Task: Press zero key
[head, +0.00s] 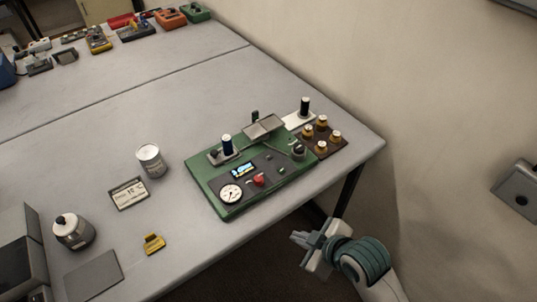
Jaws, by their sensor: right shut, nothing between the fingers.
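A green instrument panel (212,184) lies on the grey table near its right front edge. On it are a round white dial (230,194), a small lit blue display (243,171), a red button (258,181) and several small dark keys (281,170). Which key is zero is too small to tell. A flat metal pan (264,126) stands at the panel's back. My right gripper (303,239) is shut and empty, off the table's front edge, to the right of and nearer than the panel, touching nothing. My left gripper is out of view.
A metal cylinder (151,161) and a display card (129,194) stand left of the panel. A yellow block (153,243) and a lidded pot (74,231) are nearer. Brown-based weights (321,148) stand right of the panel. A wall bounds the right.

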